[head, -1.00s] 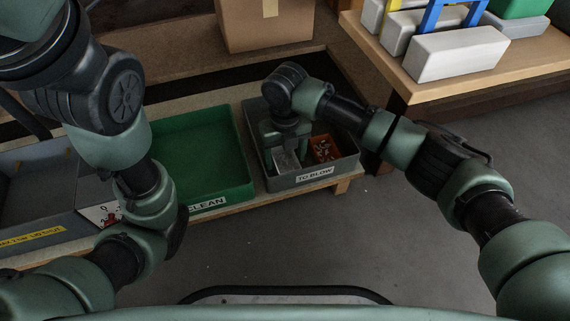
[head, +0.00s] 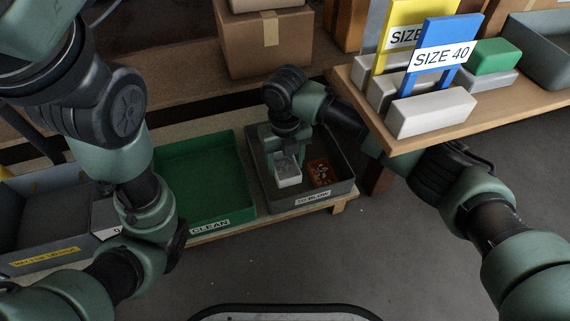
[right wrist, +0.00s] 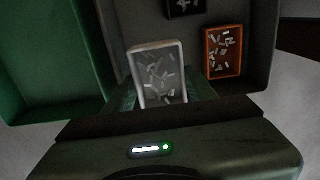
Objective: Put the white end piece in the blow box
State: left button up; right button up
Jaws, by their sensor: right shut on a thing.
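A small white open-topped container (head: 287,174) with little light pieces inside is in or just above the grey box labelled TO BLOW (head: 347,188). My right gripper (head: 286,156) points down over that box and is shut on the white container. In the right wrist view the white container (right wrist: 158,72) sits upright between the fingers, its pieces showing. I cannot tell whether its bottom touches the box floor. My left gripper is out of view; only the left arm shows.
An orange bin of pieces (head: 321,172) stands in the grey box; a black bin (right wrist: 184,6) also shows there. The green CLEAN box (head: 246,190) is on the left. A wooden table (head: 400,146) with white blocks and size signs stands at right. A cardboard carton (head: 250,45) is behind.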

aim_at(64, 222)
jog(key=k+l, duration=0.25)
jog(key=k, duration=0.25)
jog(key=k+l, duration=0.2)
jog(key=k, duration=0.25)
